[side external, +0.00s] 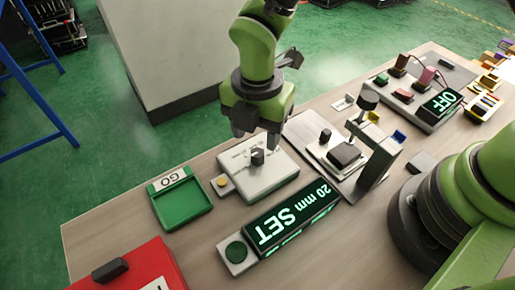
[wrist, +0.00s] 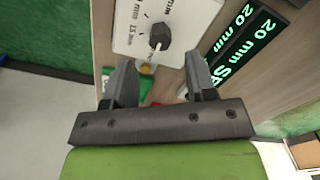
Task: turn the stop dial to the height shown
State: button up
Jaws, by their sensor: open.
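The stop dial is a dark knob (side external: 258,157) on a pale square plate (side external: 264,178) in the side view. In the wrist view the knob (wrist: 160,36) sits among printed mm marks, one reading about 15 mm; which mark it points at is hard to tell. A black display (side external: 293,218) glows "20 mm SET" in green and also shows in the wrist view (wrist: 246,45). My gripper (side external: 259,137) is open just above the dial. In the wrist view its fingertips (wrist: 161,68) are apart, with the knob beyond them, not between them.
A green tray (side external: 182,203) marked GO and a red box (side external: 130,270) are at the left. A post fixture (side external: 378,160) stands right of the dial, and an OFF display (side external: 441,102) lies further back.

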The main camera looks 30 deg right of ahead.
aim_at(257, 152)
notch_tip(257, 152, down, 6)
jog(key=shift+r, duration=0.15)
jog(key=c, duration=0.9)
